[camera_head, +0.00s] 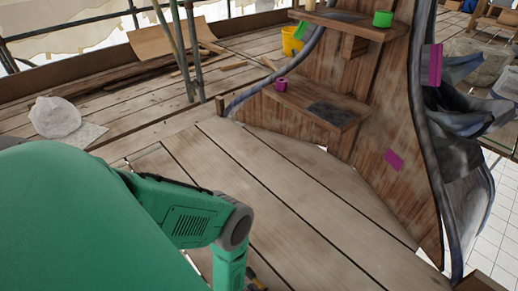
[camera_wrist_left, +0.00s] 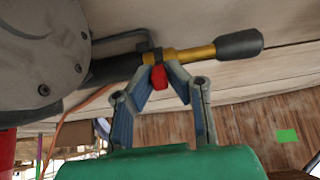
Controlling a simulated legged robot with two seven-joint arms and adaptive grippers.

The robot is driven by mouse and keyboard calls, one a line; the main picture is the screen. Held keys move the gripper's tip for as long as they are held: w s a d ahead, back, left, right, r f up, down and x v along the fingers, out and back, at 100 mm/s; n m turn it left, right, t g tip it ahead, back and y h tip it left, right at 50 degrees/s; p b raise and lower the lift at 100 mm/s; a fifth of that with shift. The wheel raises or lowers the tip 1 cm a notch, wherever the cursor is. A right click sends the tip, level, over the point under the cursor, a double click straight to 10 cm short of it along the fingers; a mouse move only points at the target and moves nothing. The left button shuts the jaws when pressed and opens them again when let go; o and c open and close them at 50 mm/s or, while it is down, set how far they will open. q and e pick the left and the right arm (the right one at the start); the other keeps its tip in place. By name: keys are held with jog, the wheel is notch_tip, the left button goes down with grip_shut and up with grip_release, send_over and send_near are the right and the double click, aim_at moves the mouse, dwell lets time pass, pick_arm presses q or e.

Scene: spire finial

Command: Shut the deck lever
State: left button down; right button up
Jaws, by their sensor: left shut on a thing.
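The deck lever (camera_wrist_left: 192,55) shows in the left wrist view as a brass rod with a black grip (camera_wrist_left: 240,44) at its right end. Its left end runs into a dark sleeve beside a large grey housing (camera_wrist_left: 40,45). My left gripper (camera_wrist_left: 160,70) is shut on the lever, its fingertips meeting at the rod near a small red piece (camera_wrist_left: 160,86). The lever lies nearly level across the picture. In the head view my green left arm reaches down past the bottom edge, and its gripper is not clearly seen there. My right gripper is in neither view.
Plank decking (camera_head: 270,195) lies open in the middle of the head view. A wooden spire structure (camera_head: 370,125) with shelves stands at the right, holding a green cup (camera_head: 382,19) and a magenta cup (camera_head: 281,84). Scaffold poles (camera_head: 190,50) stand at the back left.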

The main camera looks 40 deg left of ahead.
pick_arm(q)
jog(key=c, duration=1.6)
grip_release()
jog(key=shift+s+f, duration=0.15)
jog(key=v, duration=1.1)
jog(key=shift+s+r, duration=0.2)
jog(key=shift+r, duration=0.2)
jog(key=shift+a, duration=0.1)
